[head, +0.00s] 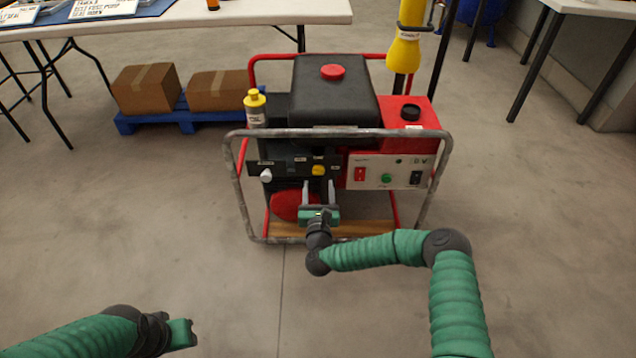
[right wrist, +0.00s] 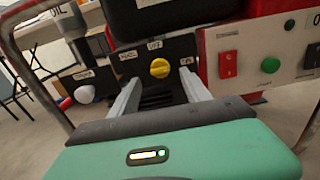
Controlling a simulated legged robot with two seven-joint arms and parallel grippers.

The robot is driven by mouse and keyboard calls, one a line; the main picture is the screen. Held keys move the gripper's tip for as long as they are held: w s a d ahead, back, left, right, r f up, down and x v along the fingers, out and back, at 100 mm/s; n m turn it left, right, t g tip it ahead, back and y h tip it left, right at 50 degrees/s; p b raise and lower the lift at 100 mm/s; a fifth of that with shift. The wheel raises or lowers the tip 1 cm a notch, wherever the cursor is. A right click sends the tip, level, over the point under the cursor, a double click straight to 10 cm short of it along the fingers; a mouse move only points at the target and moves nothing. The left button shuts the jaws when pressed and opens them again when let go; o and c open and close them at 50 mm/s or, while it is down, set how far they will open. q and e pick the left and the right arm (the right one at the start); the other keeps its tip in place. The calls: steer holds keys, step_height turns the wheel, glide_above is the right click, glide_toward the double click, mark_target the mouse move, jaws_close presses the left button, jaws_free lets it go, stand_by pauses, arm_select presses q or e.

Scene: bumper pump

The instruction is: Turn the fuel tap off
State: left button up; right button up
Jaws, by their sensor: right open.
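The fuel tap appears to be the yellow knob (head: 319,170) on the black front panel of the generator; it also shows in the right wrist view (right wrist: 160,68). Small labels surround it, one above reading like OFF; the others are hard to read. My right gripper (head: 318,186) is open and empty, just in front of and slightly below the knob. In the right wrist view its two fingers (right wrist: 160,80) point at the panel, one on each side of the knob, apparently without touching it. My left gripper (head: 182,334) is low at the left, far from the generator; its jaws are unclear.
A tubular frame (head: 232,185) surrounds the generator, its top bar crossing above the panel. A white choke-side knob (head: 266,175) sits left, a red switch (head: 361,174) and green button (head: 386,178) right. A yellow-capped bottle (head: 255,108) stands at the left. The floor in front is clear.

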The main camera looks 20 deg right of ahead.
mark_target(318, 174)
steer(key=b+x, duration=0.2)
steer(key=x, duration=0.3)
steer(key=shift+f, duration=0.15)
steer(key=shift+w+d, duration=0.1)
steer(key=shift+w, duration=0.3)
arm_select(q)
steer(key=x, duration=0.2)
steer(key=shift+s+f, duration=0.2)
steer(key=shift+f, duration=0.3)
arm_select(e)
jaws_close()
